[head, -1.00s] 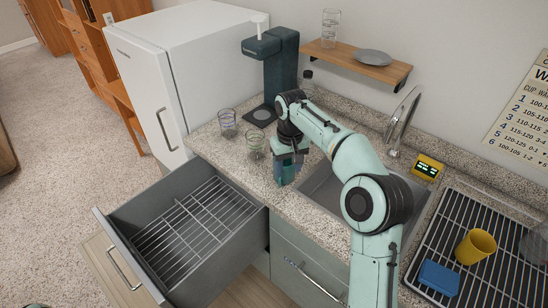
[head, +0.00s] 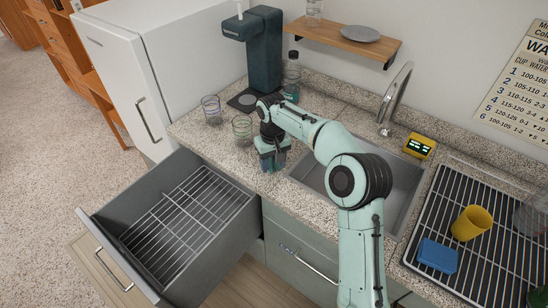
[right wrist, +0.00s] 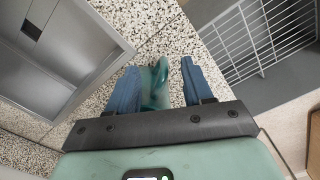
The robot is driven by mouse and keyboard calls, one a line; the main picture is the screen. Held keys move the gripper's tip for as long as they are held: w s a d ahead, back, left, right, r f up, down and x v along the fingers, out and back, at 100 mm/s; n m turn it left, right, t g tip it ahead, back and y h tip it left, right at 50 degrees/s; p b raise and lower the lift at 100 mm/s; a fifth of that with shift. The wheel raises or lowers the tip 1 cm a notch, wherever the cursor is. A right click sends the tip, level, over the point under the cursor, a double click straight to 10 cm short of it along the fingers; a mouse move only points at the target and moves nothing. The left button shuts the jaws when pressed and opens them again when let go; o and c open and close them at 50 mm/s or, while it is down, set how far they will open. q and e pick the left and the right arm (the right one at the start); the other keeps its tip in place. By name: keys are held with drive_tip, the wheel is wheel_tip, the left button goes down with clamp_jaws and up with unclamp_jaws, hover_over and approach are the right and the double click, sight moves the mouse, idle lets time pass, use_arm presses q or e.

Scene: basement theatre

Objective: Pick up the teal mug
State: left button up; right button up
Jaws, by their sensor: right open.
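The teal mug (right wrist: 155,88) shows in the right wrist view, upright as far as I can tell, between the two blue fingers of my right gripper (right wrist: 160,84). The fingers are open, one on each side of it, and a gap to the right finger shows. A curved teal part, perhaps its handle, lies near the right finger. In the head view my right gripper (head: 272,158) points down at the counter, left of the sink, and hides most of the mug. My left gripper is not in view.
Two clear glasses (head: 242,130) stand left of the gripper, with a dark coffee machine (head: 265,50) and a bottle (head: 291,75) behind. The sink (head: 400,185) lies to the right. An open drawer with a wire rack (head: 175,230) juts out in front.

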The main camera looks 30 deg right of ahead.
sight(272, 173)
drive_tip(key=f, duration=0.4)
drive_tip(key=shift+w+f, duration=0.25)
drive_tip(key=shift+s+r, duration=0.1)
clamp_jaws()
